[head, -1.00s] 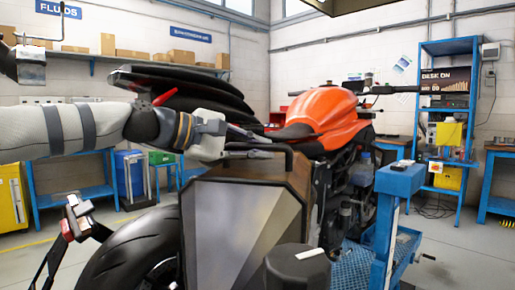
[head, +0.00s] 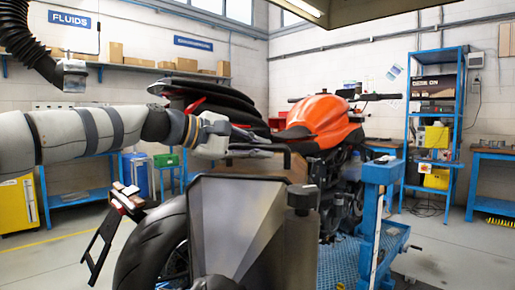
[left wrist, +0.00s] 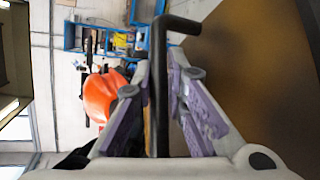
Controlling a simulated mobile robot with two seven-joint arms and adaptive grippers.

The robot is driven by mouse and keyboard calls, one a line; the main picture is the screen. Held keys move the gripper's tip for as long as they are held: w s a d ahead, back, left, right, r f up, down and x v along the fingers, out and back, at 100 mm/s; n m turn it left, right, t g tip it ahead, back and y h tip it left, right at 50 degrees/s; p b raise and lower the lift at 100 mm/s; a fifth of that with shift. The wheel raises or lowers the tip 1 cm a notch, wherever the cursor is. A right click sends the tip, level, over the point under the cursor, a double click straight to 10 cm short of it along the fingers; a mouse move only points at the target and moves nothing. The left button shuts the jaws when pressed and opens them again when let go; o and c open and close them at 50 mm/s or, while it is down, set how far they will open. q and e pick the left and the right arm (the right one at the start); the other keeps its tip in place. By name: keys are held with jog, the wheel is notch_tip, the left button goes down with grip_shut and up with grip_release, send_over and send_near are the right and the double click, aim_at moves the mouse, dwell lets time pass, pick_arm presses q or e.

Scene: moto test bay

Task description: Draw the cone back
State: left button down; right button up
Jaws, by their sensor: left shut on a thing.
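The cone (head: 235,228) is a large faceted grey metal funnel with a brown-topped body, standing beside the motorcycle's rear wheel in the head view. A black bar handle (left wrist: 161,95) runs along it in the left wrist view, next to a brown panel of the cone. My left gripper (head: 252,141) reaches over the top of the cone and is shut on this handle. In the left wrist view the gripper's two purple-padded fingers (left wrist: 158,90) lie on either side of the bar. My right gripper is not in view.
The orange and black motorcycle (head: 318,118) stands behind the cone on a blue lift (head: 385,250). Its rear wheel (head: 150,250) and tail bracket (head: 118,205) are close by on the left. A black hose (head: 25,40) hangs at upper left. Open floor (head: 60,262) shows at lower left.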

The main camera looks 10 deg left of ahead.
pick_arm(q)
jog(key=shift+s+d, duration=0.1)
jog(key=shift+s, duration=0.05)
jog(key=shift+f, duration=0.1)
jog(key=c, duration=1.7)
grip_release()
jog(key=shift+o, duration=0.5)
jog(key=shift+s, duration=0.1)
jog(key=shift+a, duration=0.2)
jog(key=v, duration=1.2)
jog(key=shift+d, duration=0.1)
